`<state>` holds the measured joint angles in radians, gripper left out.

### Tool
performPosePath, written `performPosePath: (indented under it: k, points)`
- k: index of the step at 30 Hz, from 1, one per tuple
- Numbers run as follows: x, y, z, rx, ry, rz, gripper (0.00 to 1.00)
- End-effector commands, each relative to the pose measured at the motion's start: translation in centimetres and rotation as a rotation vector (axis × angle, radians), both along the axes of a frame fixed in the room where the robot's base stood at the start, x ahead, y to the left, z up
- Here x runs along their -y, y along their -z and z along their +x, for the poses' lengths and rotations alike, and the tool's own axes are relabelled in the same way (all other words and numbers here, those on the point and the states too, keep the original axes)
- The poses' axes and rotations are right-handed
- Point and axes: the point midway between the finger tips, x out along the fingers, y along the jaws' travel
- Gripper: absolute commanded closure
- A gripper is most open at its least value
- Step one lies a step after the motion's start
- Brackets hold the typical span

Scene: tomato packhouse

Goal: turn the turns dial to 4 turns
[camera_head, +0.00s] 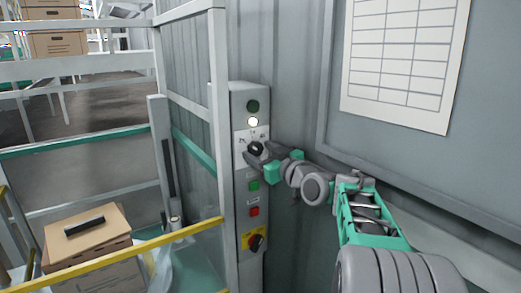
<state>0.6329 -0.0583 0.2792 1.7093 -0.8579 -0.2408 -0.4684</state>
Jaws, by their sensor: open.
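The turns dial (256,149) is a black knob on a white plate, on the front of a narrow grey control box (237,96). Small marks surround it, but I cannot read its setting clearly. My gripper (255,155) reaches in from the right, its dark fingers open at the dial. One finger shows just below the knob and the other just right of it. I cannot tell whether they touch it. My gripper partly hides the plate's right side.
Above the dial are a dark green lamp (253,107) and a lit white lamp (253,122). Below are a green button (254,185), a red button (254,211) and a rotary switch (255,242) on yellow. A grey railing post (219,150) stands close left; a board (400,160) is right.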

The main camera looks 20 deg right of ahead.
Motion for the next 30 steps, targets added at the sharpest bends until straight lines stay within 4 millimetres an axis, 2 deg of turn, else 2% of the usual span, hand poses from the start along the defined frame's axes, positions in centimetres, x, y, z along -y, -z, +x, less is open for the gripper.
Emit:
performPosePath:
  k: [5,27,30]
  points:
    - [-0.01,0.01,0.0,0.0,0.0,0.0,0.39]
    - [-0.01,-0.01,-0.03,0.0,0.0,0.0,0.99]
    - [-0.01,-0.02,-0.03,0.0,0.0,0.0,1.0]
